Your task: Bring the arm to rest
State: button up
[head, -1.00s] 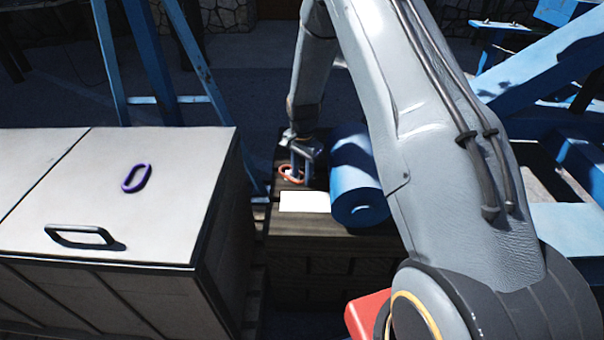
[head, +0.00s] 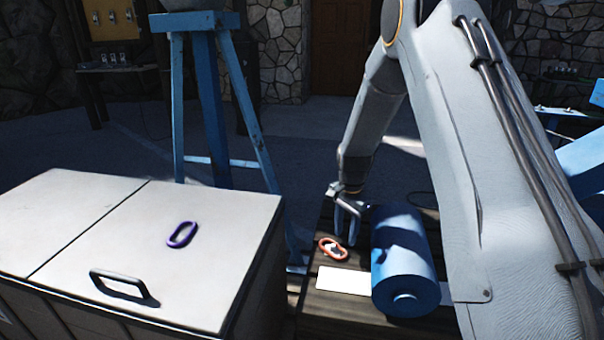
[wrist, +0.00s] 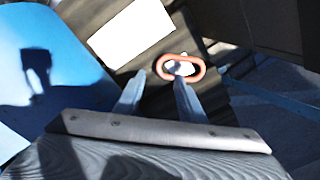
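My gripper (head: 347,232) points down over the dark wooden crate top (head: 328,302), just beside and above an orange oval ring (head: 333,249). The wrist view shows the two fingers (wrist: 160,90) apart with nothing held between them. The orange ring also shows there (wrist: 197,64), beyond the fingertips, and it seems to lie on the crate top. My arm runs down from the upper right of the head view and hides part of the right side.
A blue roll (head: 405,262) lies right of my gripper. A white sheet (head: 343,281) is in front of the ring. A pale chest (head: 75,215) with a black handle (head: 120,285) and a purple ring (head: 182,235) stands left. A blue trestle (head: 207,90) rises behind it.

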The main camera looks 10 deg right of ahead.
jog(key=s+a+r+n+p, duration=0.1)
jog(key=s+r+n, duration=0.3)
jog(key=s, duration=0.6)
jog(key=s+r+n+p, duration=0.2)
jog(key=s+r+n, duration=0.2)
jog(key=s+r, duration=0.4)
jog(key=s+a+r+n+p, duration=0.1)
jog(key=s+r+n, duration=0.2)
jog(key=s, duration=1)
notch_tip(320, 180, up, 3)
jog(key=shift+s+a+r+n, duration=0.1)
jog(key=shift+s+a+n, duration=0.05)
jog(key=shift+a+n, duration=0.2)
jog(key=shift+c, duration=0.7)
jog(key=shift+a, duration=0.1)
